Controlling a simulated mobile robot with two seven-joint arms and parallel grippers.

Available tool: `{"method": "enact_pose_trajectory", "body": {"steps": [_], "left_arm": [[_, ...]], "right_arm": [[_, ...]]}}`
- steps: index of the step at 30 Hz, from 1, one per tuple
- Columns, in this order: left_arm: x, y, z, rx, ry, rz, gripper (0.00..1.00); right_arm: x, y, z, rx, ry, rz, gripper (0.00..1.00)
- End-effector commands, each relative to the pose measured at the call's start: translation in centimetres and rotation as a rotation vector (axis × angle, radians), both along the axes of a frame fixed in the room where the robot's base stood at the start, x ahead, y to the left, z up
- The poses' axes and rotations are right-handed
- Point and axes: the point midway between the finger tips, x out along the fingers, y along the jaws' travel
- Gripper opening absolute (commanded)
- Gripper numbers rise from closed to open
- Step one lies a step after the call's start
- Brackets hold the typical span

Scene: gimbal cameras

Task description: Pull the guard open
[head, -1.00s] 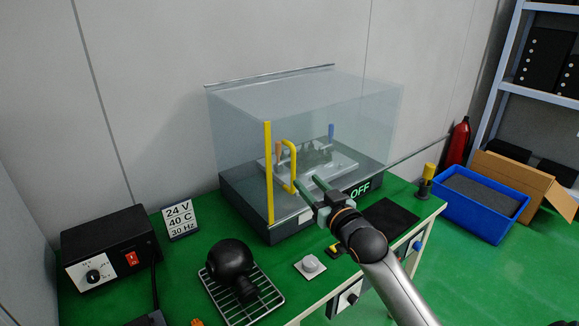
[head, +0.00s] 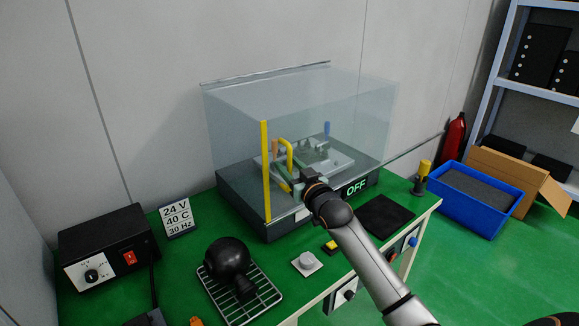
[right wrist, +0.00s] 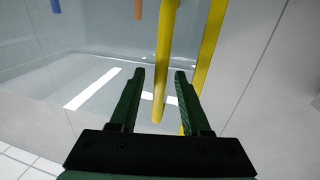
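The guard (head: 232,130) is a clear box-shaped cover over a dark machine base, with a yellow strip (head: 266,175) down its front corner. It looks closed. A yellow bar handle (head: 289,152) stands out beside the strip. My right gripper (head: 289,182) is at the lower part of the handle, partly hidden by its own wrist. In the right wrist view, my right gripper (right wrist: 159,73) is open, with its fingers on either side of the handle (right wrist: 165,50) and gaps visible. The yellow strip (right wrist: 209,50) lies beyond the right finger. My left gripper is not in view.
The base's lit sign (head: 355,187) reads OFF. A black power unit (head: 107,250), a wire rack (head: 262,300) with a black round object, and a grey knob (head: 307,262) are on the green bench. A blue bin (head: 480,205) stands at the right.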

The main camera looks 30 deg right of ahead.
Motion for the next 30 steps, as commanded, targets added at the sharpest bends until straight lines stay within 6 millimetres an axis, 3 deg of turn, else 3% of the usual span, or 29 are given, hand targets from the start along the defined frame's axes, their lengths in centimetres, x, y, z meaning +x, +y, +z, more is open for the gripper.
{"method": "enact_pose_trajectory", "body": {"steps": [2, 12, 30], "left_arm": [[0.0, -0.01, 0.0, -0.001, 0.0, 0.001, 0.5], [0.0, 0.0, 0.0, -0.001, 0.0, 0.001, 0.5], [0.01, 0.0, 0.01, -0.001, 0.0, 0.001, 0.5]], "right_arm": [[-0.02, -0.01, 0.0, 0.0, 0.0, 0.0, 0.38], [-0.03, -0.01, 0.0, 0.0, 0.0, 0.0, 0.0], [-0.03, 0.0, -0.03, 0.0, 0.001, 0.0, 0.0]]}}
